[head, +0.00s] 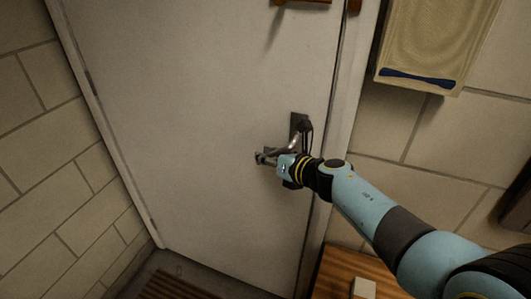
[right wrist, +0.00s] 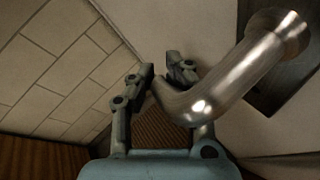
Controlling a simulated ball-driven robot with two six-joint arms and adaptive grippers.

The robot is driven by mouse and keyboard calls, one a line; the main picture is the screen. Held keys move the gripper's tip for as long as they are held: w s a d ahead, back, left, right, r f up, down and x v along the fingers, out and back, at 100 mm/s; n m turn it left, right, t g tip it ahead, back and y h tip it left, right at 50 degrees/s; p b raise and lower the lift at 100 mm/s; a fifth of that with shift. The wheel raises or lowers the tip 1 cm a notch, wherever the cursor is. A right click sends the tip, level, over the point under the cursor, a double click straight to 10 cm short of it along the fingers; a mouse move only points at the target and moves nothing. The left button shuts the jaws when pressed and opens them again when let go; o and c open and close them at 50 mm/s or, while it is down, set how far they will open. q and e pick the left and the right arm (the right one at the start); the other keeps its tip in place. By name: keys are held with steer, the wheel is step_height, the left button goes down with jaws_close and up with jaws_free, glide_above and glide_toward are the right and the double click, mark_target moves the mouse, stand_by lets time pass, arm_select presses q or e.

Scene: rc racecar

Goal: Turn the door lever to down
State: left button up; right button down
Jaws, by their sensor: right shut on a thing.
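The door lever (head: 294,141) is a shiny metal bar on a dark back plate (head: 299,120), near the right edge of the white door (head: 205,110). In the head view it slopes down and left from the plate. In the right wrist view the lever (right wrist: 235,82) comes from its round base at upper right and bends at the fingers. My right gripper (head: 264,157) is shut on the lever near its bend; the fingers (right wrist: 166,76) partly hide the far end. My left gripper is not in view.
A beige wall box (head: 437,38) hangs at the upper right of the door. A wooden surface with a small pale block (head: 364,288) is below right. A tiled wall (head: 50,150) stands at left. A slatted wooden mat (head: 175,287) lies at the door's foot.

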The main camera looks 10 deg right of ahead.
steer(key=shift+s+f, duration=0.1)
steer(key=shift+f, duration=0.05)
steer(key=c, duration=1.3)
jaws_free()
steer(key=v, duration=1.2)
